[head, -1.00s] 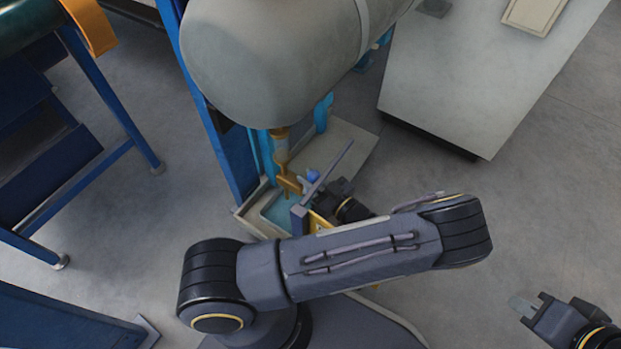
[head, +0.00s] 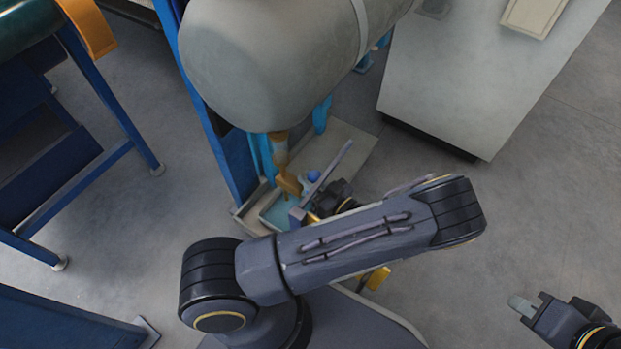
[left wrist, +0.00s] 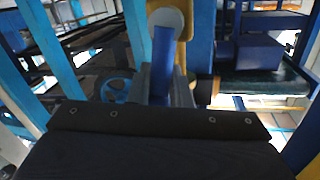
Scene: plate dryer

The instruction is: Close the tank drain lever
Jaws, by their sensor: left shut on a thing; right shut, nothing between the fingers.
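The tank (head: 270,65) is a large grey rounded body at the top of the head view. A brass drain fitting (head: 288,183) hangs below it, over a shallow tray. In the left wrist view the drain lever's blue handle (left wrist: 163,55) stands upright in front of a yellow body, between my grey fingers. My left gripper (left wrist: 163,88) is shut on this handle. In the head view my left gripper (head: 312,212) is beside the fitting, and my forearm partly hides it. My right gripper (head: 527,305) is shut and empty at the lower right, apart from everything.
The tray (head: 245,217) stands on the floor below the drain. A blue frame post (head: 232,160) rises at the left. A pale cabinet (head: 470,90) stands at the right. The floor between the cabinet and my right gripper is clear.

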